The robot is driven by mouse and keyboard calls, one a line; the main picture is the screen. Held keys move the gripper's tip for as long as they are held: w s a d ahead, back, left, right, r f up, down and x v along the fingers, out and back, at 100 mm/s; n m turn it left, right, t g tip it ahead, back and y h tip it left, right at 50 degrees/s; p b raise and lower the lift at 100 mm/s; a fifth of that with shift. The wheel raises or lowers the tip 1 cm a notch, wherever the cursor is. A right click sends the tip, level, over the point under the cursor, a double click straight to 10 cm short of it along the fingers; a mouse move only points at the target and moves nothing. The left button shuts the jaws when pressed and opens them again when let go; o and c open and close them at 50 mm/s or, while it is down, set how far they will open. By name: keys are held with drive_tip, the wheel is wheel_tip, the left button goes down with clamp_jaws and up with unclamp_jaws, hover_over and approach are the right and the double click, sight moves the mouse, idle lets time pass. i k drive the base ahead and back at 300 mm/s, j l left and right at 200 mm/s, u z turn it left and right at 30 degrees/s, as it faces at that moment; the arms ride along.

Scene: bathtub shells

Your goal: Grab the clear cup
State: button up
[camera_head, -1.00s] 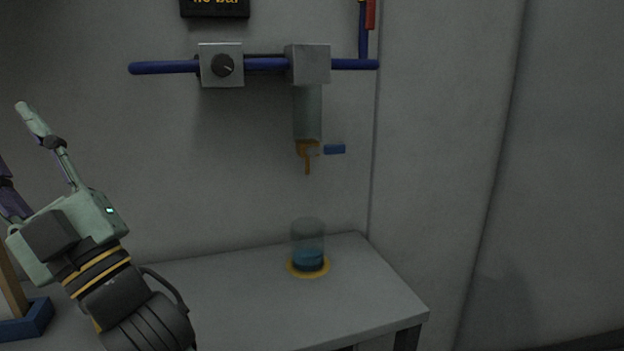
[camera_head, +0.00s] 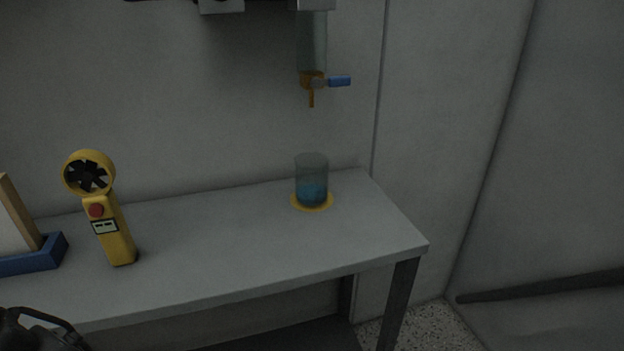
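The clear cup (camera_head: 311,172) stands upright on a yellow ring (camera_head: 326,205) near the right end of the grey table. Its lower part looks blue, like liquid inside. A dark part of my arm shows at the bottom left corner. My gripper's fingers are out of the picture, so I cannot see whether they are open or shut. Nothing touches the cup except what it stands on.
A yellow fan meter (camera_head: 115,240) and a blue-based stand (camera_head: 35,258) are on the left of the table (camera_head: 220,240). The table between meter and cup is clear.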

sight(311, 169)
drive_tip(key=i+l, duration=0.15)
drive_tip(key=l, duration=0.2)
drive_tip(key=i+l, duration=0.15)
drive_tip(key=l, duration=0.25)
drive_tip(key=i+l, duration=0.2)
drive_tip(key=l, duration=0.15)
drive_tip(key=u, duration=0.05)
